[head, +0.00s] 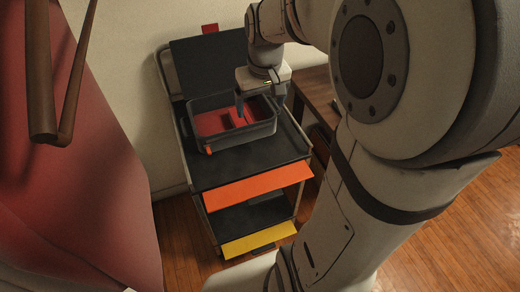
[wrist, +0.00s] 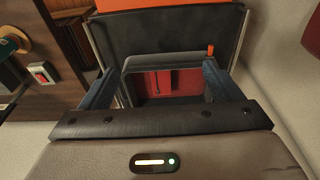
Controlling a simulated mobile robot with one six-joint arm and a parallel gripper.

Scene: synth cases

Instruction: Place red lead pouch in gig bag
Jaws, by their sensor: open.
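The gig bag is a grey open case (head: 235,136) with a red inside, on the top of a dark cart. In the wrist view its far wall (wrist: 165,60) and red floor show between my fingers. A small dark-red block, likely the red lead pouch (head: 236,118), seems to lie inside on the red floor. Red on red, its outline is hard to tell in the wrist view. My gripper (head: 260,104) is above the case, pointing down, with its fingers apart. In the wrist view the gripper (wrist: 162,84) has nothing visible held between its fingers.
The cart has an orange front strip (head: 258,187) and a yellow lower strip (head: 258,240). A dark panel (head: 208,62) stands behind the case. A wooden table (head: 318,100) is at the right. The cart top in front of the case (head: 245,165) is clear.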

